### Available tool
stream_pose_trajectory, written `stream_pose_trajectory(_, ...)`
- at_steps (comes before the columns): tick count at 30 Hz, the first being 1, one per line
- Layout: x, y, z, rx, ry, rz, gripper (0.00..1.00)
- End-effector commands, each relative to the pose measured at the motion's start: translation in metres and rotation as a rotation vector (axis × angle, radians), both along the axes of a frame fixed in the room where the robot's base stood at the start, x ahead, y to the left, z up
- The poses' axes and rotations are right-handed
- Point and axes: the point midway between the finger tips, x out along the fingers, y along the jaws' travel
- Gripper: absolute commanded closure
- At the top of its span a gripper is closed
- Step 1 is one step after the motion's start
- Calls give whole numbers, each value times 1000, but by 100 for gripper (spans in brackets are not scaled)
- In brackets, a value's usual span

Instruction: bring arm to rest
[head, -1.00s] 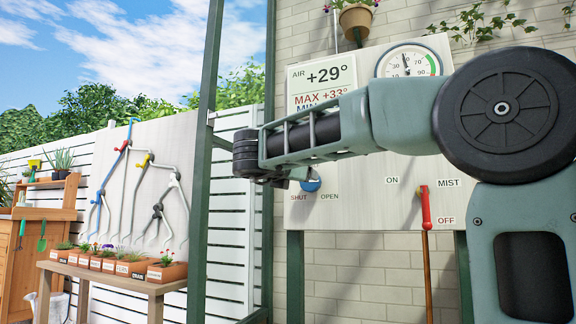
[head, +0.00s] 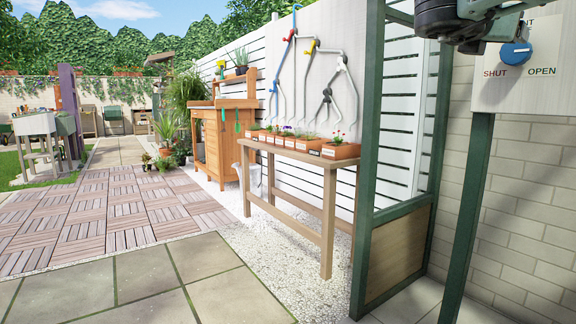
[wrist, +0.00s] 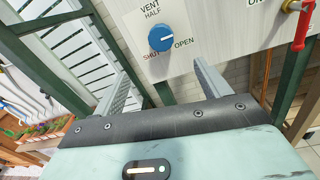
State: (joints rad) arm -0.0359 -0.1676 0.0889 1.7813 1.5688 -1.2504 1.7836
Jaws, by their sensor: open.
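My gripper (wrist: 160,68) is open and empty in the wrist view, its two grey fingers spread apart. The fingers point toward the wall panel, below the blue vent knob (wrist: 167,38), and a gap shows between them and the knob.
A red-handled lever (wrist: 303,28) is at the wrist view's top right. Green posts (head: 468,220) stand close to the panel. Paving (head: 150,285) at the left is clear.

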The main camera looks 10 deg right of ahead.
Motion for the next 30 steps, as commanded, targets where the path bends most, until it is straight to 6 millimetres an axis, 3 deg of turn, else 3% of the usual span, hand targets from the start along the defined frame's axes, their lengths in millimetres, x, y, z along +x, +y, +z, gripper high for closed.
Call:
stream_pose_trajectory(2, 10, 10, 1, -44, 46, 53, 24)
stream_pose_trajectory(5, 37, 42, 2, -186, 182, 205, 24)
stream_pose_trajectory(8, 70, 98, -8, -422, 383, 429, 24)
stream_pose_trajectory(9, 80, 124, -16, -534, 467, 524, 24)
stream_pose_trajectory(14, 95, 229, -64, -1002, 762, 869, 24)
stream_pose_trajectory(17, 83, 288, -106, -1316, 910, 1066, 24)
stream_pose_trajectory(21, 40, 354, -173, -1787, 1061, 1324, 24)
stream_pose_trajectory(24, -5, 383, -222, -2150, 1119, 1498, 24)
stream_pose_trajectory(26, -37, 392, -251, -2377, 1127, 1597, 24)
stream_pose_trajectory(27, -59, 394, -269, 2396, -1059, -1571, 24)
stream_pose_trajectory(30, -115, 389, -307, 2191, -788, -1358, 24)
